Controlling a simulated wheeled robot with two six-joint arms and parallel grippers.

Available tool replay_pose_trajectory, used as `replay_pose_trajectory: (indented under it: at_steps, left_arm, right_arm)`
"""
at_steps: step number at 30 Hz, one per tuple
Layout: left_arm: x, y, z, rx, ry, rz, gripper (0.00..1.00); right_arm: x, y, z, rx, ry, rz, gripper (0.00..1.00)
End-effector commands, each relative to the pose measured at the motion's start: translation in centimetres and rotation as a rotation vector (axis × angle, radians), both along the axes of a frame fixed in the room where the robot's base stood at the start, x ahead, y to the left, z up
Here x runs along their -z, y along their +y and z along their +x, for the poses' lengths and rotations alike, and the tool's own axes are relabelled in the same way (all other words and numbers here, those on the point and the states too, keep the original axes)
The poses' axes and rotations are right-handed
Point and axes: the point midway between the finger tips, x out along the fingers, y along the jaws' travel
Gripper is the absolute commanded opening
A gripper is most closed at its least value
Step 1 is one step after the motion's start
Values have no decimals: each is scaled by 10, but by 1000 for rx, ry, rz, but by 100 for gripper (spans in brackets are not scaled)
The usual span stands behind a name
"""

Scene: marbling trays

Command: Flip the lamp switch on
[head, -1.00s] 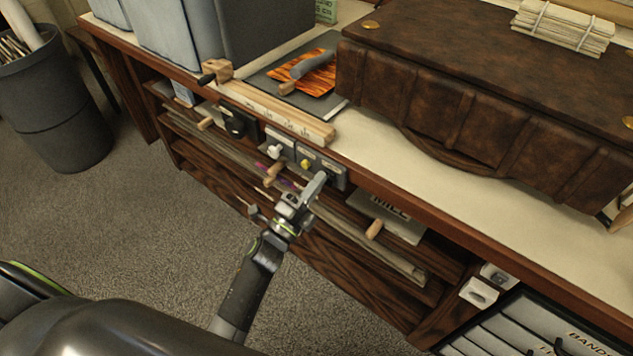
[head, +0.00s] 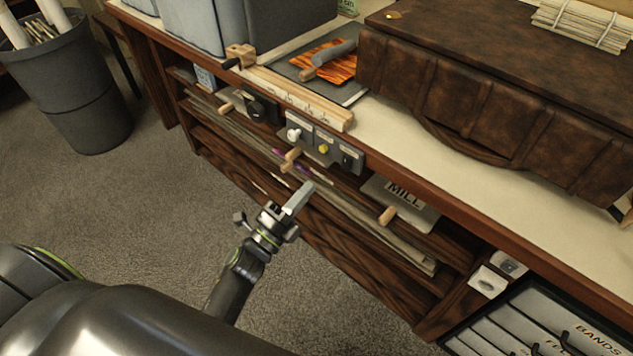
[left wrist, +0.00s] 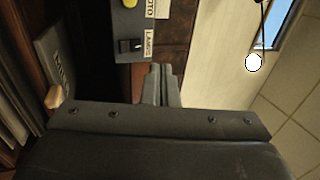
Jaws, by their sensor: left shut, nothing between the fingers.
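A grey control panel (head: 312,150) is fixed to the front edge of the bench. The lamp switch (head: 347,160), a small black rocker, is at its right end. It also shows in the left wrist view (left wrist: 130,46) beside a label that seems to read LAMPS. I cannot tell which way the rocker is tipped. My left gripper (head: 303,194) is shut and empty, apart from the panel, in front of and below the switch. Its shut fingers (left wrist: 160,86) show just beyond the switch's end of the panel in the left wrist view. My right gripper is not in view.
A white knob (head: 294,134) and a yellow button (head: 323,149) share the panel. A large brown chest (head: 480,110) stands on the bench. The carpet (head: 160,230) in front is clear.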

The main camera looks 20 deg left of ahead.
Motion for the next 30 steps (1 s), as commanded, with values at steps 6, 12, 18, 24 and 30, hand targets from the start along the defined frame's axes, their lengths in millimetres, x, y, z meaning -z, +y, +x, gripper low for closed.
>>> replay_pose_trajectory:
  at_steps: [6,12,18,24,30]
  left_arm:
    - [2,11,-30,-1,3,1,0]
    - [1,14,-38,0,0,-1,0]
    - [1,14,-38,0,0,-1,0]
    - [1,14,-38,0,0,0,0]
    - [10,18,-36,-12,35,-23,0]
  right_arm:
    - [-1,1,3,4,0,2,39]
    - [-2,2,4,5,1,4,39]
    - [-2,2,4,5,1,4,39]
    - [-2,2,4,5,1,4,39]
    - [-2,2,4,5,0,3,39]
